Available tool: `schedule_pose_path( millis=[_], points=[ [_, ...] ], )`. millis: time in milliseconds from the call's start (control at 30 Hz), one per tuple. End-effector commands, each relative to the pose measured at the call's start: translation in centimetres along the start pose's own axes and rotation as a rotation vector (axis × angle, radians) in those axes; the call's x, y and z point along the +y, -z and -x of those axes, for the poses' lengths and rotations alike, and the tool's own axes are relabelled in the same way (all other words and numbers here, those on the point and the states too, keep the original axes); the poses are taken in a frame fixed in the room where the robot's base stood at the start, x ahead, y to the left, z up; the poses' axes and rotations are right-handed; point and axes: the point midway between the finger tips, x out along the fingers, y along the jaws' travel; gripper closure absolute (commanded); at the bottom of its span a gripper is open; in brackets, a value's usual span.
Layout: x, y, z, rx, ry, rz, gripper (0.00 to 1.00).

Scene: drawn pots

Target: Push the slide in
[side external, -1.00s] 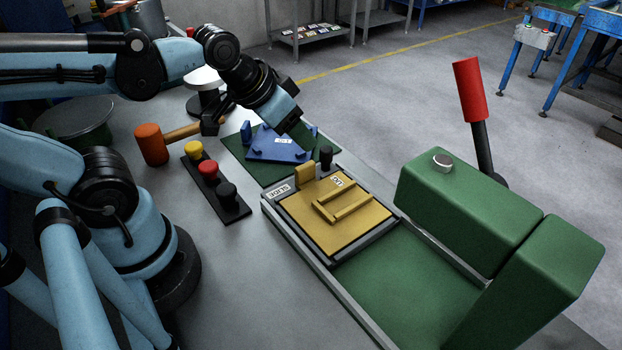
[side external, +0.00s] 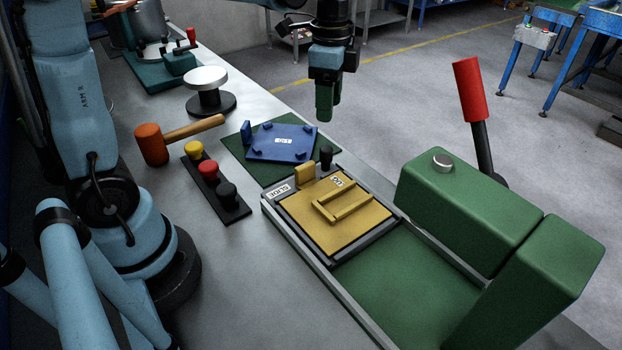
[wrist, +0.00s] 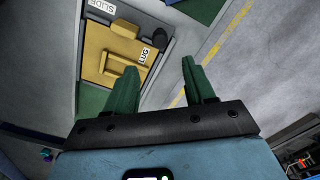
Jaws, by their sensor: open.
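The slide (side external: 333,211) is a yellow plate with a raised LUG bracket, an upright yellow tab and a "SLIDE" label. It sits at the back end of the grey-railed track (side external: 312,262) in the side view. A small black knob (side external: 326,156) stands at its far edge. In the wrist view the slide (wrist: 100,72) lies at the upper left. My gripper (side external: 325,113) hangs in the air behind and above the slide, pointing down and touching nothing. In the wrist view its green fingers (wrist: 160,82) are apart with nothing between them.
A green press body (side external: 470,210) with a red-handled lever (side external: 470,90) stands at the track's right. A blue plate (side external: 282,142) lies on a green mat behind the slide. A button box (side external: 215,185) and mallet (side external: 152,144) sit to the left. The green bed ahead of the slide is clear.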

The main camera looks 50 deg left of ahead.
Motion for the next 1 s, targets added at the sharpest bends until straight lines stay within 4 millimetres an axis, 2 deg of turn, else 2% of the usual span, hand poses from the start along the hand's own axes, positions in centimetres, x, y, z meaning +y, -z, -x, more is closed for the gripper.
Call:
schedule_pose_path(
  millis=[600, 800, 1000],
  points=[
    [0.0, 0.0, -9.2, 0.002, 0.003, 0.003, 0.46],
    [0.0, 0.0, -10.9, 0.002, 0.003, 0.003, 0.46],
    [0.0, 0.0, -11.3, 0.002, 0.003, 0.003, 0.46]
  ],
)
